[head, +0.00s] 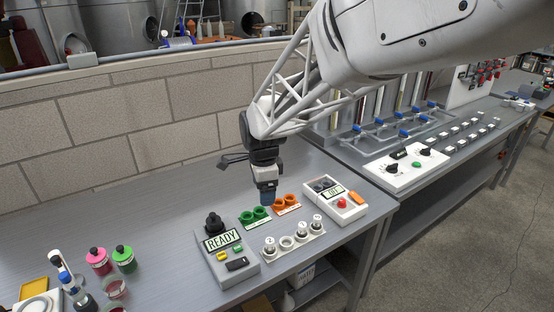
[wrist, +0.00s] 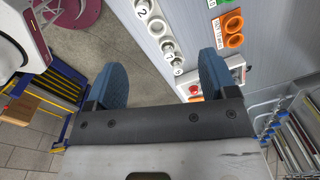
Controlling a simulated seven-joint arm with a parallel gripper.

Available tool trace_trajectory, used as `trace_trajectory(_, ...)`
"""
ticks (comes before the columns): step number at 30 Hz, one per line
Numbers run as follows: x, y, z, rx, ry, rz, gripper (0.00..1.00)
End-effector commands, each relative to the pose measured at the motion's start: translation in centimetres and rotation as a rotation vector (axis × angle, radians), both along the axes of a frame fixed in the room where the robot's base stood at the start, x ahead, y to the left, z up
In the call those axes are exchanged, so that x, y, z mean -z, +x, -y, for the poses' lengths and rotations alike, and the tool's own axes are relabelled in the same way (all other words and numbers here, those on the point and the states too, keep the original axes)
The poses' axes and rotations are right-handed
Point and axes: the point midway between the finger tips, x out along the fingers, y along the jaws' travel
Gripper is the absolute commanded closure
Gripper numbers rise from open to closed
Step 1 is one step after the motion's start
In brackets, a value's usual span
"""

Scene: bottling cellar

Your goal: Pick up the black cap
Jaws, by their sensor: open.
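I cannot pick out the black cap with certainty. Dark round pieces (head: 322,184) sit at the back of the right-hand device, and a black knob-like piece (head: 213,221) stands on the READY device; either is too small to identify. My gripper (head: 267,194) points down above the table by the green and orange ring holders, and hides part of that spot. In the wrist view its two blue fingers stand wide apart, with nothing held between them (wrist: 163,82). A white rack (head: 266,254) with several numbered capped pieces stands in front of the holders.
The green holder (head: 247,218) and orange holder (head: 287,203) lie close under my gripper. The READY device (head: 222,260) is left; the device with a red button (head: 350,211) is right. Pink (head: 97,257) and green-lidded (head: 123,254) jars stand left. The table's back left is clear.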

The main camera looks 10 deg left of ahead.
Motion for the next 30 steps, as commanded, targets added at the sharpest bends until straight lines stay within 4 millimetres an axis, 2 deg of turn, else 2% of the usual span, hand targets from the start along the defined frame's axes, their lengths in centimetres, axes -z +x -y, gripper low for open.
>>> trace_trajectory(1,1.0,0.2,-2.1,0.027,-0.002,-0.008,0.22)
trace_trajectory(6,4.0,0.6,-8.0,0.150,-0.008,-0.029,0.22)
trace_trajectory(9,5.7,0.5,-11.1,0.214,-0.013,-0.039,0.22)
trace_trajectory(13,7.3,0.3,-14.0,0.277,-0.017,-0.046,0.22)
trace_trajectory(18,8.4,0.1,-15.7,0.318,-0.020,-0.050,0.22)
trace_trajectory(30,8.6,0.1,-15.9,0.324,-0.020,-0.051,0.22)
